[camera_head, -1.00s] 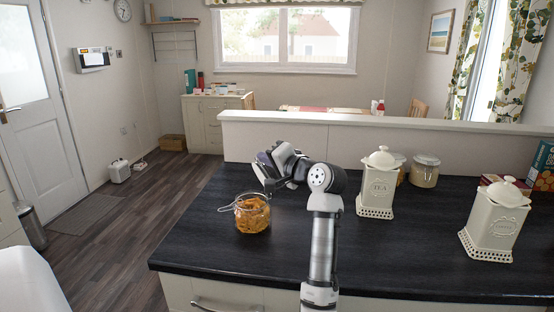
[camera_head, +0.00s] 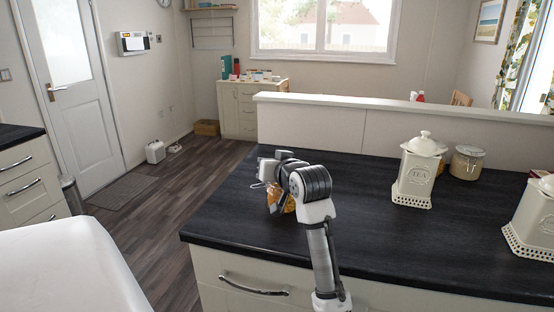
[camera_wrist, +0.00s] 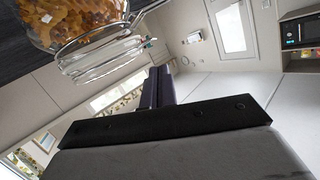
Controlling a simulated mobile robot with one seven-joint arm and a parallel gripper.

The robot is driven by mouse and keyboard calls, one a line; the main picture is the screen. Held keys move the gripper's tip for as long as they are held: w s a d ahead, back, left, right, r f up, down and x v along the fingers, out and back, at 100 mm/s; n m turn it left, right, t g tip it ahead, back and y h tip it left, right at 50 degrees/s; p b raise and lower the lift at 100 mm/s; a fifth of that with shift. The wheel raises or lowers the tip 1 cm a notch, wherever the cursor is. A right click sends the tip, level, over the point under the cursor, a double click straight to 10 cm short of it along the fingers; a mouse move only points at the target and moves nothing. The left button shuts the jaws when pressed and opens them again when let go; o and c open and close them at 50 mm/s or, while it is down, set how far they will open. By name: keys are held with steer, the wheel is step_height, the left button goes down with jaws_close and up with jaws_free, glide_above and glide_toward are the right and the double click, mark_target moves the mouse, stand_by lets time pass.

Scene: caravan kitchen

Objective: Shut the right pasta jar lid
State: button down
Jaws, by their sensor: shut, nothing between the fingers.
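A glass jar of orange pasta (camera_head: 290,205) stands on the dark counter near its left edge, mostly hidden behind my arm in the head view. The wrist view shows the jar (camera_wrist: 70,18) large at the top left, with its glass lid (camera_wrist: 98,58) and wire clip at the mouth. The lid lies close to the rim; I cannot tell whether it is fully seated. My gripper (camera_head: 266,172) is at the jar, its fingers shut and empty. In the wrist view the gripper (camera_wrist: 158,80) points up just right of the lid; contact is unclear.
A cream TEA canister (camera_head: 417,170) stands right on the dark counter (camera_head: 365,245), with a glass jar (camera_head: 467,162) behind it. Another cream canister (camera_head: 535,222) is at the right edge. A low partition (camera_head: 400,135) bounds the counter's back. The counter's middle is clear.

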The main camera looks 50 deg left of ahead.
steer(key=shift+s+a+f+n+t+b, duration=0.1)
steer(key=shift+s+f+n+t+b, duration=0.15)
steer(key=shift+f+n, duration=0.35)
steer(key=shift+s+a+f+n+t+b, duration=0.1)
steer(key=shift+s+f+n+t+b, duration=0.1)
steer(key=shift+f+n+b, duration=0.4)
steer(key=shift+f, duration=0.2)
steer(key=shift+p, duration=0.3)
step_height(320, 180, up, 5)
steer(key=p, duration=0.5)
steer(key=b+v, duration=0.3)
steer(key=v, duration=0.7)
steer(key=shift+f+b, duration=0.35)
